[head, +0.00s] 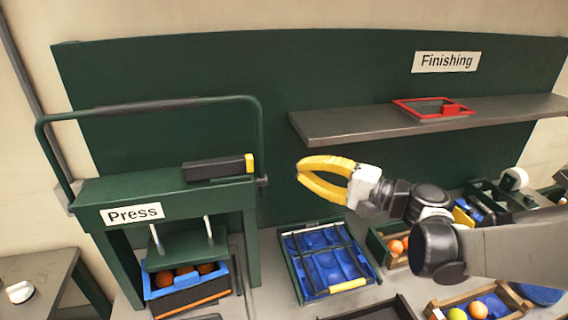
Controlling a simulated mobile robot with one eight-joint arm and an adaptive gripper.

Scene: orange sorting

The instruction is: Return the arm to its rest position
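My gripper (300,172) has yellow fingers and hangs in the air at the picture's centre, in front of the green back panel. It points left. Its fingers form a loop whose tips come together at the left, and nothing shows between them. My arm reaches in from the right edge, above the table and below the grey shelf. No rest position is marked in view.
A green press (165,190) stands at left over a blue crate (160,292) with oranges. A blue-lined tray (325,262) lies below my gripper. Wooden boxes with fruit (478,303) stand at right. A shelf (350,124) holds a red frame (402,104).

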